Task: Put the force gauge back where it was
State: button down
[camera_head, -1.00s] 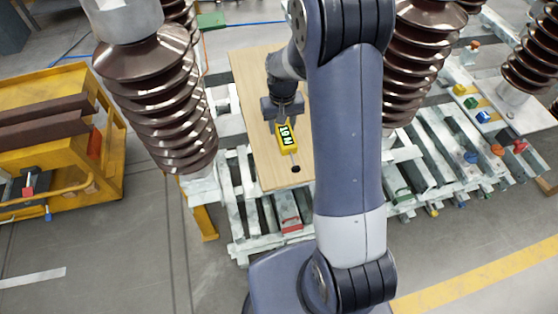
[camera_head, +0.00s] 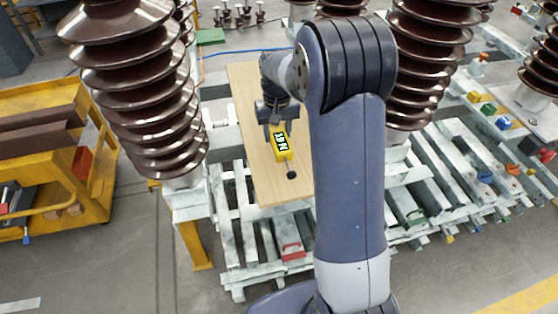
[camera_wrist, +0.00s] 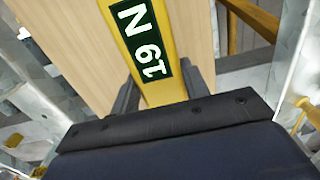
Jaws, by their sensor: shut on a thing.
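The force gauge (camera_head: 281,148) is yellow with a dark green panel that reads "19 N". It has a thin rod ending in a black tip (camera_head: 291,175) towards the front. My gripper (camera_head: 276,125) is shut on its rear end, over the light wooden board (camera_head: 250,130). In the wrist view the gauge (camera_wrist: 170,90) runs up from between my two dark fingers (camera_wrist: 160,92) and leaves the top of the picture. I cannot tell whether the gauge touches the board.
Tall brown ribbed insulators (camera_head: 140,90) stand left and right of the board. White slatted frames (camera_head: 235,240) lie under and beside it. A yellow cart (camera_head: 90,130) is at the left. Small coloured blocks (camera_head: 488,109) sit at the right. Bare wood surrounds the gauge.

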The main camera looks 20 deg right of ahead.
aim_at(277, 131)
jog(key=shift+f, duration=3.8)
jog(key=shift+f, duration=0.1)
jog(key=c, duration=0.8)
grip_release()
jog(key=shift+f, duration=0.1)
jog(key=shift+o, duration=0.2)
notch_tip(277, 131, up, 12)
jog(key=shift+r, duration=0.2)
jog(key=shift+o, duration=0.5)
